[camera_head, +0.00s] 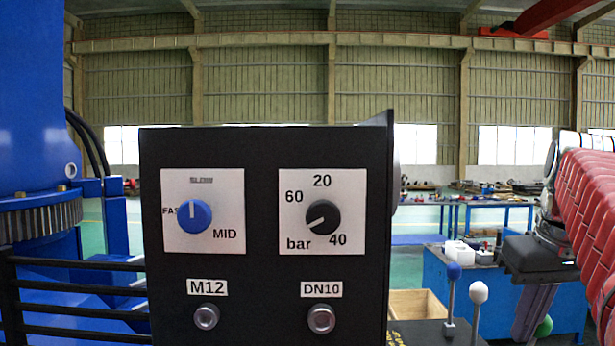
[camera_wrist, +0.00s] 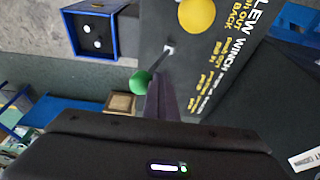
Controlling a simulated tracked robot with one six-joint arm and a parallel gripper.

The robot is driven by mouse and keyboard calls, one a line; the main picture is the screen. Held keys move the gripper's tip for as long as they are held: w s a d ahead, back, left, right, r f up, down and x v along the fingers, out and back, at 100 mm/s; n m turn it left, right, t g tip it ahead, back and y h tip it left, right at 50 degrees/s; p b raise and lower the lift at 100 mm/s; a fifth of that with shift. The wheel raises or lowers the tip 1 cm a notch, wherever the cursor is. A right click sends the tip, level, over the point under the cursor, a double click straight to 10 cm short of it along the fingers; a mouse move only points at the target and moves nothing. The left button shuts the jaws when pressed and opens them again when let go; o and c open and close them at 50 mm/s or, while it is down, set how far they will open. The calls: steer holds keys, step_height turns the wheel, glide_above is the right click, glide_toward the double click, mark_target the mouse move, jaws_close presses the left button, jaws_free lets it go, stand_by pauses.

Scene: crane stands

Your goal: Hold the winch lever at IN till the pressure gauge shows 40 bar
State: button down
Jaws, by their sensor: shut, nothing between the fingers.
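A lever with a green knob (camera_wrist: 140,82) stands nearest the WINCH print and leans out to the left. Its knob also shows at the lower right of the head view (camera_head: 544,326). My gripper (camera_wrist: 158,76) is shut and empty, its fingertips close beside the green knob; I cannot tell whether they touch. A dial (camera_head: 322,217) marked 20, 40, 60 and bar is on the black box; its white line points lower left, towards "bar".
A yellow knob (camera_wrist: 197,13) is further along the panel. Blue (camera_head: 453,271) and white (camera_head: 478,292) knobs stand left of my gripper. The black box (camera_head: 265,275) also bears a blue speed knob (camera_head: 194,216). A blue bin (camera_wrist: 97,32) lies beyond the panel.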

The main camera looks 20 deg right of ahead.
steer(key=shift+r, duration=0.1)
steer(key=w+a, duration=0.1)
steer(key=a, duration=0.5)
steer(key=shift+w+a, duration=0.25)
steer(key=shift+w, duration=0.15)
step_height(320, 180, up, 10)
stand_by(1.0)
stand_by(0.5)
